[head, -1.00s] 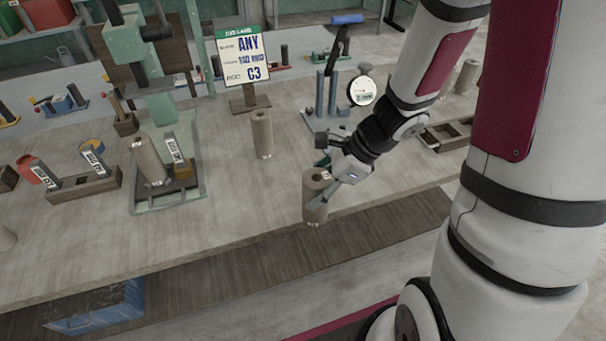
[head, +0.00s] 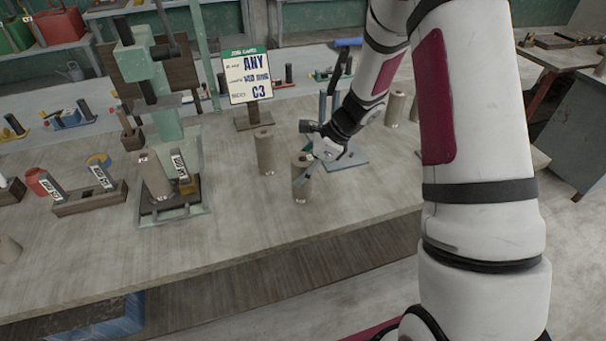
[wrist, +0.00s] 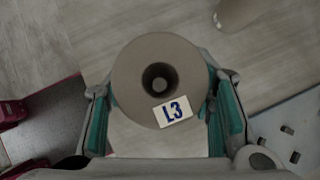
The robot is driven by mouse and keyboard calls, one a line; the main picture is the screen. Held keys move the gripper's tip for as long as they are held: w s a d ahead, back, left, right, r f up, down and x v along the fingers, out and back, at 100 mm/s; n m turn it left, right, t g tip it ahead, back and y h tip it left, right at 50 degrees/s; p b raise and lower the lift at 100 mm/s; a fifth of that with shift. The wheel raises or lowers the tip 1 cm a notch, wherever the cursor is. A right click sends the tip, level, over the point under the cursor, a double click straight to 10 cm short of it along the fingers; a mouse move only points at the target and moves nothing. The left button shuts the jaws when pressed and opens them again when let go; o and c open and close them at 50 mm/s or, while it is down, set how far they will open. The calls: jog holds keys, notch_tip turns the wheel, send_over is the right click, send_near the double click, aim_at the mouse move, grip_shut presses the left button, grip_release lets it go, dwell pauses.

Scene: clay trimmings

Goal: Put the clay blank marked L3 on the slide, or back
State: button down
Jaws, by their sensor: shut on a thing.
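My gripper (head: 304,168) is shut on an upright grey-brown clay blank (head: 301,187) over the front part of the bench. In the wrist view the blank (wrist: 130,75) shows from above, with a round hole and a label reading L3. The teal finger pads lie on either side of it. I cannot tell whether its base touches the bench. At the left stands a green press (head: 165,125). Another clay blank (head: 155,178) stands on the press's dark base plate (head: 158,209), which may be the slide. Its label is too small to read.
Another blank (head: 265,152) stands just left of the held one, before a job card (head: 246,76) reading ANY and C3. A blank (head: 395,107) stands behind my arm. A wooden rack (head: 90,201) sits left of the press.

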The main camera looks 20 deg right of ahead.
jog(key=shift+f, duration=1)
jog(key=shift+f, duration=0.1)
jog(key=c, duration=0.7)
grip_release()
jog(key=shift+c, duration=0.2)
